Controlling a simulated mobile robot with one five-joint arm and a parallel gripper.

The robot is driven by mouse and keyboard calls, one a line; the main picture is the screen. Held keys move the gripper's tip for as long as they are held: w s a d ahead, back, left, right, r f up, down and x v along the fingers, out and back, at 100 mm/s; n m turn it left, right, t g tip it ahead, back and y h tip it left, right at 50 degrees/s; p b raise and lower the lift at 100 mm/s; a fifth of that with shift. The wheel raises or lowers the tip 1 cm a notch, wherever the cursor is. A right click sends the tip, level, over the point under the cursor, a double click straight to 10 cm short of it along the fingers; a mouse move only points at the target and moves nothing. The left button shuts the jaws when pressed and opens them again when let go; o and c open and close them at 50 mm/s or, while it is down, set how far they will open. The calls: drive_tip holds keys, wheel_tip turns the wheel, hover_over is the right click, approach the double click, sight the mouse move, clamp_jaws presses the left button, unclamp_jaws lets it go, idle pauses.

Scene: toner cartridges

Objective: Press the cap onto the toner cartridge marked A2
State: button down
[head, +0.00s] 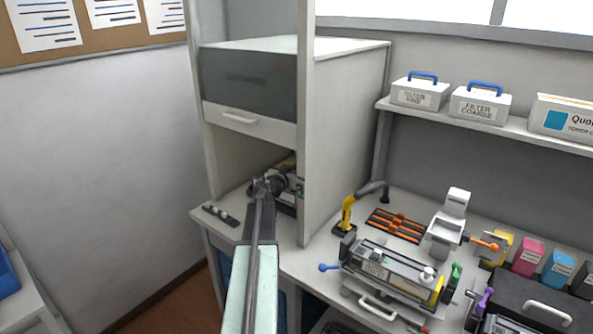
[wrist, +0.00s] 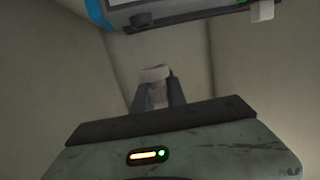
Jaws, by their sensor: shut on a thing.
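My gripper (head: 272,186) reaches into the open lower bay of the tall cabinet. In the wrist view, my gripper (wrist: 158,92) is shut on a small whitish piece (wrist: 155,74), which looks like a cap; the fingers hide much of it. A dark cartridge-like body (head: 290,193) lies in the bay beside and behind the gripper, partly hidden by the cabinet post. A grey body with a blue edge and a white knob (wrist: 262,11) shows at the top of the wrist view. No A2 mark is legible, and I cannot tell whether the held piece touches anything.
The cabinet's post (head: 306,130) stands close to the right of my gripper. A dark strip with small pale pieces (head: 221,214) lies at the bay's front left. A yellow-handled tool (head: 348,213), an orange rack (head: 397,225) and a clamp fixture (head: 390,272) occupy the bench at right.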

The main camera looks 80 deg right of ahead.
drive_tip(key=shift+f+b, duration=0.9)
drive_tip(key=shift+f, duration=0.4)
drive_tip(key=shift+f, duration=0.2)
drive_tip(key=shift+f+b, duration=0.25)
drive_tip(key=shift+b, duration=0.2)
drive_tip(key=shift+f+b, duration=0.3)
drive_tip(key=shift+f+b, duration=0.35)
idle(0.3)
drive_tip(key=c, duration=1.3)
unclamp_jaws()
